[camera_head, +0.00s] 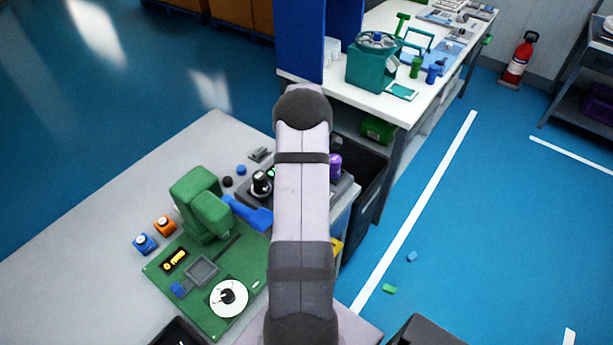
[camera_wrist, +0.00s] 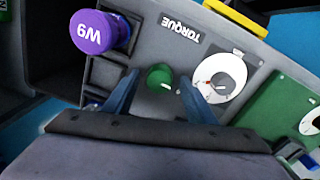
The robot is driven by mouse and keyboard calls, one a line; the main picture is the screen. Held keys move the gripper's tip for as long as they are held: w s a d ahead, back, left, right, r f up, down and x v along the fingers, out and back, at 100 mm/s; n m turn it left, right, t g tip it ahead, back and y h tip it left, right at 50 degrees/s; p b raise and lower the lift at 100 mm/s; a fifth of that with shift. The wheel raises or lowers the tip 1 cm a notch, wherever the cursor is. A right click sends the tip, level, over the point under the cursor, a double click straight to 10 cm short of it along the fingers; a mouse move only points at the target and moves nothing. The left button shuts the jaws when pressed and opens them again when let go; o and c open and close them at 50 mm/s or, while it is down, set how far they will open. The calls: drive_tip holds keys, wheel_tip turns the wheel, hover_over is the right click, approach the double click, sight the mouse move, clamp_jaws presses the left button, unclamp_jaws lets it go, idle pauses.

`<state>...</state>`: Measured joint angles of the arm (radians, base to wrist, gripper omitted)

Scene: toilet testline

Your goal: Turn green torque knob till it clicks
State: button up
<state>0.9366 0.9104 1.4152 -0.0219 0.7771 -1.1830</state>
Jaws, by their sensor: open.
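The green torque knob (camera_wrist: 158,76) shows in the wrist view on a grey panel, below an upside-down "TORQUE" label (camera_wrist: 180,35). A pale mark lies on the knob's face. My gripper (camera_wrist: 159,88) is open, with its two blue-grey fingers on either side of the knob. I cannot tell whether either finger touches it. A white dial (camera_wrist: 219,77) with a small pointer is beside the right finger. In the head view my own arm covers the gripper and most of the panel.
A purple cylinder marked W9 (camera_wrist: 94,32) stands left of the knob in the wrist view. A yellow part (camera_wrist: 236,17) lies at the panel's far edge. In the head view a green board (camera_head: 205,265) and a green machine (camera_head: 200,205) stand left of my arm.

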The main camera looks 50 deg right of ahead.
drive_tip(key=c, duration=1)
drive_tip(key=shift+c, duration=0.2)
drive_tip(key=shift+m, duration=0.4)
drive_tip(key=m+b, duration=0.1)
drive_tip(key=m, duration=0.1)
drive_tip(key=shift+w+m, duration=0.1)
drive_tip(key=shift+m, duration=0.2)
drive_tip(key=m+b, duration=0.1)
drive_tip(key=m, duration=0.2)
drive_tip(key=shift+m, duration=0.3)
drive_tip(key=m+b, duration=0.1)
drive_tip(key=m, duration=0.5)
drive_tip(key=shift+m+g, duration=0.3)
drive_tip(key=shift+m, duration=0.1)
drive_tip(key=shift+r, duration=0.1)
